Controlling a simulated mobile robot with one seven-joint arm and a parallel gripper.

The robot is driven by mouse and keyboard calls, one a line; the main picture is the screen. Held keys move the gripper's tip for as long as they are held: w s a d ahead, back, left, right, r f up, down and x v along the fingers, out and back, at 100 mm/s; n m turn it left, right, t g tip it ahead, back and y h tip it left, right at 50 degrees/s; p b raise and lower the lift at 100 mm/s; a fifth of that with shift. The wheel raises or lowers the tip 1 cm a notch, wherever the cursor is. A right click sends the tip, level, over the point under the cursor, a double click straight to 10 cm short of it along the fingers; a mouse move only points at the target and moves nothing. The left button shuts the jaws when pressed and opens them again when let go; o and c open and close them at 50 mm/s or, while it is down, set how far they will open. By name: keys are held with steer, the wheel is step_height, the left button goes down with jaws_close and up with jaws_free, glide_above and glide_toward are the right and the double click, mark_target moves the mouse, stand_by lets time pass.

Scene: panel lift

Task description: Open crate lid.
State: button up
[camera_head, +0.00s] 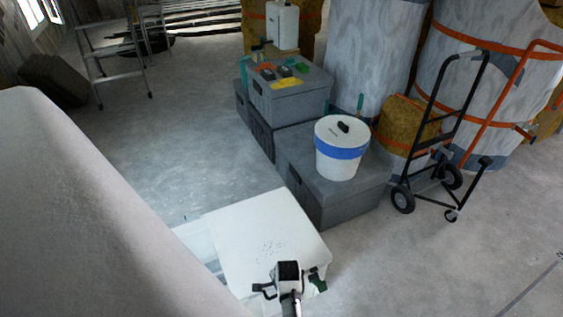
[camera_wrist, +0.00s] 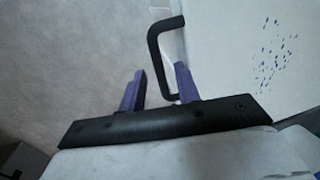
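The white crate lid (camera_head: 262,225) lies at the lower middle of the head view, looking flat. In the wrist view the lid (camera_wrist: 285,55) fills the right side, with dark blue specks on it. A black bar handle (camera_wrist: 155,45) stands at the lid's left edge there. My gripper (camera_wrist: 160,69) is open, with two purple fingers apart. The handle's lower end shows between the fingers, close to the right one; I cannot tell whether they touch. In the head view, the wrist area at the lid's near edge is small, and the fingers are not clear.
Grey crates (camera_head: 335,190) stand behind the lid, with a white bucket (camera_head: 340,160) on one. A hand truck (camera_head: 437,150) stands at the right. A stepladder (camera_head: 112,60) is at the back left. A large white shape (camera_head: 85,210) fills the left foreground. The floor at lower right is clear.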

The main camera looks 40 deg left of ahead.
jaws_close()
steer(key=shift+r, duration=0.1)
